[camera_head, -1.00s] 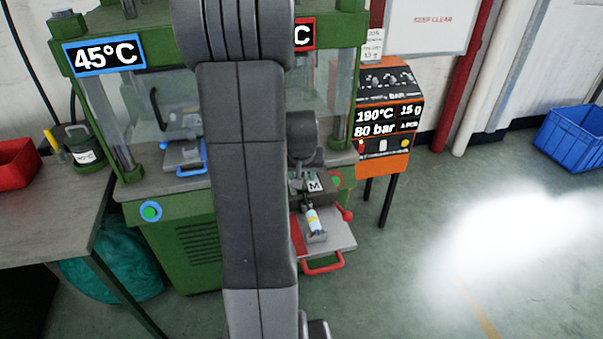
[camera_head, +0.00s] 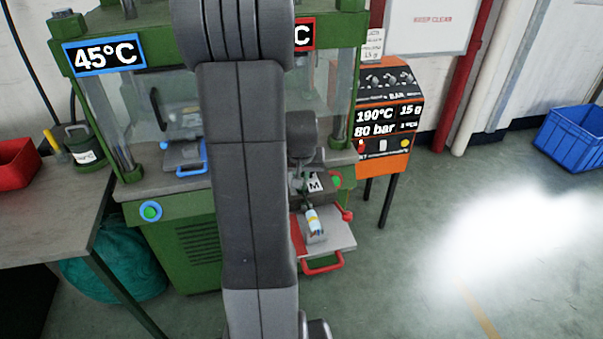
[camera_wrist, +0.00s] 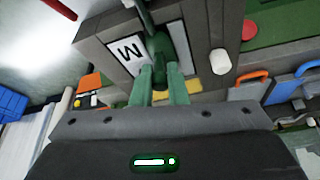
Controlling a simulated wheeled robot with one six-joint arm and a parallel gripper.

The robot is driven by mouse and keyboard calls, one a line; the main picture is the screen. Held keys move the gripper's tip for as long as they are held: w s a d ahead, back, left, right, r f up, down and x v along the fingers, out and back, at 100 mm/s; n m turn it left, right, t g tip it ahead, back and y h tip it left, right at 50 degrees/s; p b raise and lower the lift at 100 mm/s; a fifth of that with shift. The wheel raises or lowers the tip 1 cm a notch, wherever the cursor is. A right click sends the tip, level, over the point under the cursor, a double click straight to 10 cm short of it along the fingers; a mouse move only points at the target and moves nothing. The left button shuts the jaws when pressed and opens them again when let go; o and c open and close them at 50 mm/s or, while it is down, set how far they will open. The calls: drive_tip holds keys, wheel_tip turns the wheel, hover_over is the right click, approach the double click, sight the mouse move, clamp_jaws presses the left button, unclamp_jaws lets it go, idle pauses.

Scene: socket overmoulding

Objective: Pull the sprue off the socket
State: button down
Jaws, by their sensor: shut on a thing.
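In the wrist view my gripper (camera_wrist: 160,82) has its two green fingers close together on a small dark green piece (camera_wrist: 158,48), which looks like the sprue. A thin stem runs up from it past a block marked M. In the head view my wrist hangs just above the same M block (camera_head: 315,185), at the front right of the green machine. My fingertips are hard to make out there. I cannot tell the socket apart from the parts around the grip.
The grey tray (camera_head: 340,240) with a red handle (camera_head: 322,263) juts out from the machine. A red ball knob (camera_head: 347,215) is beside it. An orange control box (camera_head: 388,120) stands to the right. A blue crate (camera_head: 575,138) is at far right; the floor between is clear.

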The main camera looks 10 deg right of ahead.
drive_tip(key=shift+a+r, duration=0.1)
drive_tip(key=shift+r, duration=0.15)
drive_tip(key=shift+r+p, duration=2.05)
drive_tip(key=shift+r, duration=0.8)
